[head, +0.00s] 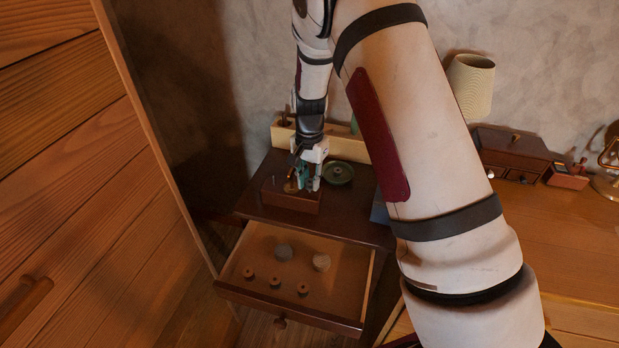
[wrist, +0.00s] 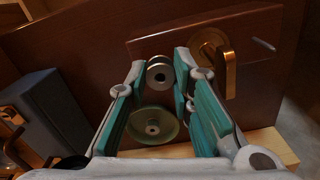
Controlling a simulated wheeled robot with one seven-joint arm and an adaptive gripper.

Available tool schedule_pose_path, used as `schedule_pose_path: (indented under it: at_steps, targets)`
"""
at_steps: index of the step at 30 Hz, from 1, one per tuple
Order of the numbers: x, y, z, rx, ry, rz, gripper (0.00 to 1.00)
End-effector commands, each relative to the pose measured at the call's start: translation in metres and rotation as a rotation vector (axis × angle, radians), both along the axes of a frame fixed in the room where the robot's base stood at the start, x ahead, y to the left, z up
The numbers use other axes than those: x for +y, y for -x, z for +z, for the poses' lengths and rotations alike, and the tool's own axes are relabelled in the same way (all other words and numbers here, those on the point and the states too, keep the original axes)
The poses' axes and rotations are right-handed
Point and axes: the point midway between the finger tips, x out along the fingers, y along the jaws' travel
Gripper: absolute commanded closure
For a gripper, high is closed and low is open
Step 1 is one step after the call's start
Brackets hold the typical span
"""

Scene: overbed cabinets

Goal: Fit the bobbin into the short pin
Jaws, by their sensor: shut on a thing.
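My gripper (head: 309,186) is low over the dark red-brown wooden block (head: 303,204) on the cabinet top. In the wrist view, my teal-padded fingers (wrist: 160,70) are shut on a small grey bobbin (wrist: 159,77), held between the fingertips near the block's edge. The bobbin is apart from both. I cannot tell for certain which is the short pin. In the head view the bobbin is hidden by my gripper.
A round green dish (head: 338,172) sits just behind right of the block. An open drawer (head: 322,286) in front holds several small wooden spools and round pieces. A pale wooden rack (head: 345,144) stands along the wall. A wooden panel (head: 80,150) fills the left.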

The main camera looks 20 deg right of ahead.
Motion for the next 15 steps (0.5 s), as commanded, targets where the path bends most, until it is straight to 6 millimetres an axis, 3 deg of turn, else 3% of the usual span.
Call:
schedule_pose_path:
  at_steps: [15]
  targets:
    - [0.0,0.0,-0.0099,0.001,0.0,0.0,0.96]
